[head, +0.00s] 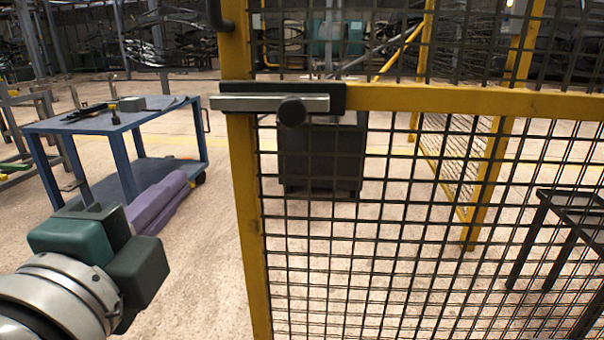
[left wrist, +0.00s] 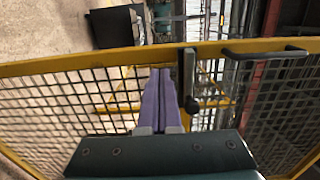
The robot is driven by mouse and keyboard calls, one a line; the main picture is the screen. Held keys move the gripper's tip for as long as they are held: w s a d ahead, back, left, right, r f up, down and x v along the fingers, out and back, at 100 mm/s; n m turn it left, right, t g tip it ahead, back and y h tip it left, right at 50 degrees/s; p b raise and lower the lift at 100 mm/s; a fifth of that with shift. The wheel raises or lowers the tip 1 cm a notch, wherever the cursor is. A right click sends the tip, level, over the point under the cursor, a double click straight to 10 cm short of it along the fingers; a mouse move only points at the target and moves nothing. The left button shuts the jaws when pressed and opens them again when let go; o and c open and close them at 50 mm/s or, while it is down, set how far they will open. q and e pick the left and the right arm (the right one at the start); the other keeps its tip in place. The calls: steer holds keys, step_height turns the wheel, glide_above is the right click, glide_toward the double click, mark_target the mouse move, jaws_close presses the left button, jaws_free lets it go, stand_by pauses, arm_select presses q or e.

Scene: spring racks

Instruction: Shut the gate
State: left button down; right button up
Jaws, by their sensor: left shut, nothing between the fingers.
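The gate (head: 243,210) has a yellow frame filled with dark wire mesh and covers the middle and right of the head view. Its free edge is on the left, with no post seen beside it. A silver latch bar (head: 235,103) with a round black knob (head: 292,112) sticks out past that edge. A black handle (head: 216,14) is at the top. My left gripper (head: 180,180) is shut and empty, left of the free edge. In the left wrist view its purple fingers (left wrist: 161,74) overlap the gate frame (left wrist: 85,62), beside the latch (left wrist: 189,75). Contact cannot be told.
A blue work table (head: 160,118) with tools stands behind my left arm. A dark cabinet (head: 320,160) shows through the mesh. A yellow fence post (head: 488,175) and a dark table (head: 570,205) are on the right. Bare floor lies left of the gate.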

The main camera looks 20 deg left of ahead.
mark_target(228, 139)
arm_select(q)
steer(key=p+x, duration=0.2)
steer(key=x, duration=1.2)
steer(key=shift+f, duration=0.15)
steer(key=shift+w+f, duration=0.1)
